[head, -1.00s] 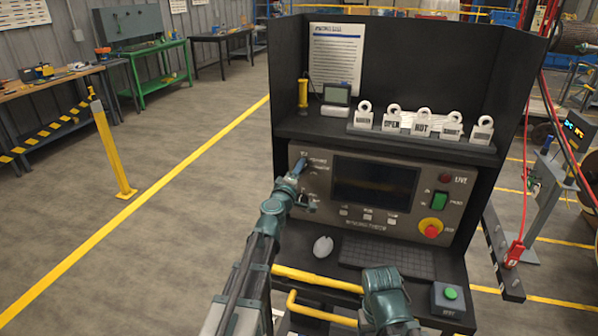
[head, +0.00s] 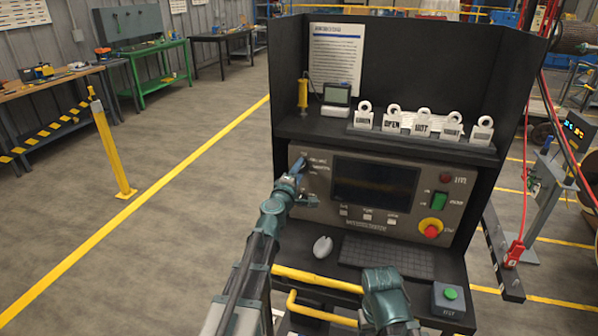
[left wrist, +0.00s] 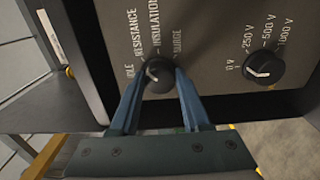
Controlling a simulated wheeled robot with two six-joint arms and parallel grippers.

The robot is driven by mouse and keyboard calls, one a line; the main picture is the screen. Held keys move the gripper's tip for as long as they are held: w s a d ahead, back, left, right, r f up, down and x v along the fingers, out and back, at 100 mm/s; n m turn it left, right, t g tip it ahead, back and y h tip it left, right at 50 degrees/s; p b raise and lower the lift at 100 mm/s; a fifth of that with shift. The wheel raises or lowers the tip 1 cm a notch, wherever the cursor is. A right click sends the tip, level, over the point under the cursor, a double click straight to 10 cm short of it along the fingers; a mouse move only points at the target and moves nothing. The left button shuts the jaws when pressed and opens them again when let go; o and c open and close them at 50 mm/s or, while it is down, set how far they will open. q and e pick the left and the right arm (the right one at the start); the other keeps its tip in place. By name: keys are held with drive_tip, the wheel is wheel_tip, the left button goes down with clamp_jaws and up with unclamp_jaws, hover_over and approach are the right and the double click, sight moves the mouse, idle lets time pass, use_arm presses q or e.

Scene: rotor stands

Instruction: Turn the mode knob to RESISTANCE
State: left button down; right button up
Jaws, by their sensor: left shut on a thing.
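The mode knob (left wrist: 158,75) is a round black knob on the grey panel, seen in the left wrist view. Labels IDLE, RESISTANCE, INSULATION and SURGE fan around it. Its white pointer mark leans to the upper left, on the IDLE and RESISTANCE side; I cannot tell exactly which label it meets. My left gripper (left wrist: 158,82) is shut on the knob, one blue finger on each side. In the head view my left gripper (head: 298,170) is at the panel's left side and hides the knob. My right arm shows low in the head view, but its jaws do not.
A second knob (left wrist: 263,68) with voltage labels is to the right in the left wrist view. The panel has a dark screen (head: 374,183), a green switch (head: 439,201) and a red stop button (head: 431,230). A mouse (head: 323,247) and keyboard (head: 386,258) lie below.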

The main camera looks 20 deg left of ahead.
use_arm(q)
drive_tip(key=c, duration=0.7)
unclamp_jaws()
drive_tip(key=shift+w+r, duration=0.1)
drive_tip(key=shift+w, duration=0.1)
drive_tip(key=o, duration=0.3)
drive_tip(key=shift+o, duration=0.2)
drive_tip(key=shift+s, duration=0.2)
